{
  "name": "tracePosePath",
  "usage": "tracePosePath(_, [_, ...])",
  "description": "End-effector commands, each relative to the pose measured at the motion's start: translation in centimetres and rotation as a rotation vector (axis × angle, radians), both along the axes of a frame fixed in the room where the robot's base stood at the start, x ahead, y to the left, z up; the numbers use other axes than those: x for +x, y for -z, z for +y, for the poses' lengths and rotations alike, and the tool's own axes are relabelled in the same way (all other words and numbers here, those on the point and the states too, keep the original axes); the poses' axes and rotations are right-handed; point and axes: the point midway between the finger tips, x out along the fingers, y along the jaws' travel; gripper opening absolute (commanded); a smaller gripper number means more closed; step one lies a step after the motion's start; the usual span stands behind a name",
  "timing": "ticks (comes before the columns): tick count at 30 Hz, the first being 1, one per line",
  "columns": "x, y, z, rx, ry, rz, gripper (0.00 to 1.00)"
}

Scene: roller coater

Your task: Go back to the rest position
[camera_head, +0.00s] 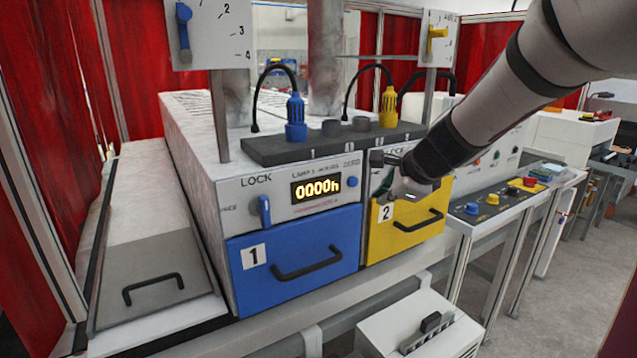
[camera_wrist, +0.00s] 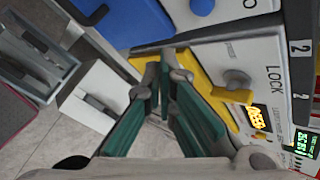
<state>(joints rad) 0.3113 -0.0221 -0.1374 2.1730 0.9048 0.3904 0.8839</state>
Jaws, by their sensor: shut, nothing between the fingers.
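My gripper (camera_head: 395,180) is in front of the lock panel above the yellow drawer 2 (camera_head: 405,238) in the head view. In the wrist view, its green-padded fingers (camera_wrist: 165,72) come together at the tips with nothing between them. The wrist view shows the yellow lock knob (camera_wrist: 237,79) beside the word LOCK, just right of the fingertips. I cannot tell whether the fingers touch the panel. My arm reaches in from the upper right and hides part of the panel.
The blue drawer 1 (camera_head: 295,255) is shut, with a blue lock knob (camera_head: 264,210) above it. Blue (camera_head: 295,118) and yellow (camera_head: 389,107) plugs stand on top. A button panel (camera_head: 493,205) is at the right. A white box (camera_head: 420,328) stands below; open floor lies to the right.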

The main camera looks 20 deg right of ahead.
Motion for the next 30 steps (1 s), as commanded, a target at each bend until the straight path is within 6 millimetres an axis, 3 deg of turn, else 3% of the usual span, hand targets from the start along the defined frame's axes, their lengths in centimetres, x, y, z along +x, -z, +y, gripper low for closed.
tracePosePath(11, [0.0,-0.1,0.2,-0.003,-0.007,0.000,0.00])
tracePosePath(14, [-0.7,-0.6,1.6,-0.044,-0.078,0.002,0.00])
tracePosePath(16, [-1.8,-1.4,3.6,-0.108,-0.190,0.005,0.00])
tracePosePath(20, [-6.0,-2.8,9.0,-0.315,-0.520,0.021,0.00])
tracePosePath(24, [-12.1,-3.2,13.6,-0.593,-0.911,0.046,0.00])
tracePosePath(30, [-20.3,-2.3,15.9,-0.974,-1.377,0.108,0.00])
